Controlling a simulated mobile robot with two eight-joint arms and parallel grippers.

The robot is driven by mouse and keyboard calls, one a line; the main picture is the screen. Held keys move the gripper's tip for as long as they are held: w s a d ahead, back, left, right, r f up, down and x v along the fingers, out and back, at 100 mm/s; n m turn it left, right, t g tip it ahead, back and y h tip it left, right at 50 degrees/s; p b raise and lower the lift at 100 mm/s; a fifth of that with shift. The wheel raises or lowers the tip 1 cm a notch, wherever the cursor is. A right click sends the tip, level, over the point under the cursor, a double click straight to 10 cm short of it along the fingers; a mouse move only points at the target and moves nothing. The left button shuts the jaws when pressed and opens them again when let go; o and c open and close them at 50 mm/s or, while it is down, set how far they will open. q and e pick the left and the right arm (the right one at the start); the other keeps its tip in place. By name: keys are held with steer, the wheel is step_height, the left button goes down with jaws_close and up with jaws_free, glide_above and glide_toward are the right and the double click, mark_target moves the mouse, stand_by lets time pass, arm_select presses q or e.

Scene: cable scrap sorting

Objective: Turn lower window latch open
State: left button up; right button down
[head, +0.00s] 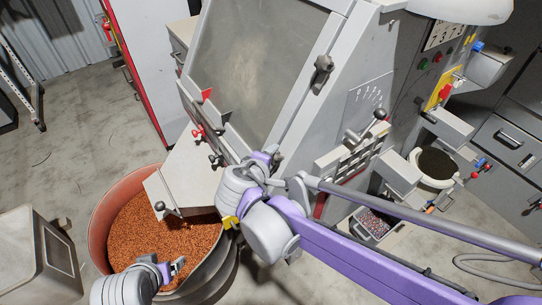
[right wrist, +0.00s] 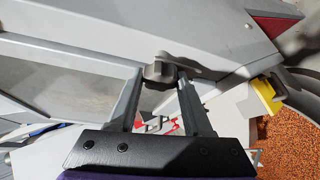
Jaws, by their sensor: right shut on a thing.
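The machine's window (head: 255,65) is a large cloudy pane in a grey frame. The upper latch (head: 322,65) is a dark knob on the frame's right side. My right gripper (head: 268,163) is at the frame's lower right corner and hides the lower latch in the head view. In the right wrist view the lower latch (right wrist: 159,71) is a dark knob between the fingertips of my right gripper (right wrist: 160,85), which is shut on it. My left gripper (head: 173,268) is low, over the copper granules; its finger gap is too small to judge.
A round bin (head: 97,235) of copper-coloured granules (head: 150,230) stands below the machine's chute (head: 185,180). A control panel (head: 440,65) and a bucket (head: 415,158) are at right. The floor at far left is mostly clear.

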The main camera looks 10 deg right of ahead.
steer(key=shift+n, duration=0.4)
steer(key=shift+c, duration=1.6)
jaws_free()
steer(key=v, duration=1.1)
steer(key=shift+w+r, duration=0.15)
steer(key=shift+w, duration=0.05)
steer(key=s+d+f+m+g+y, duration=0.1)
steer(key=s+d+f+m+y, duration=0.2)
steer(key=s+d+f+m, duration=0.2)
steer(key=s+d+f+m+g+y, duration=0.2)
steer(key=s+d+f+m, duration=0.3)
steer(key=f, duration=0.6)
steer(key=shift+m+g+y, duration=0.3)
steer(key=shift+m+y, duration=0.3)
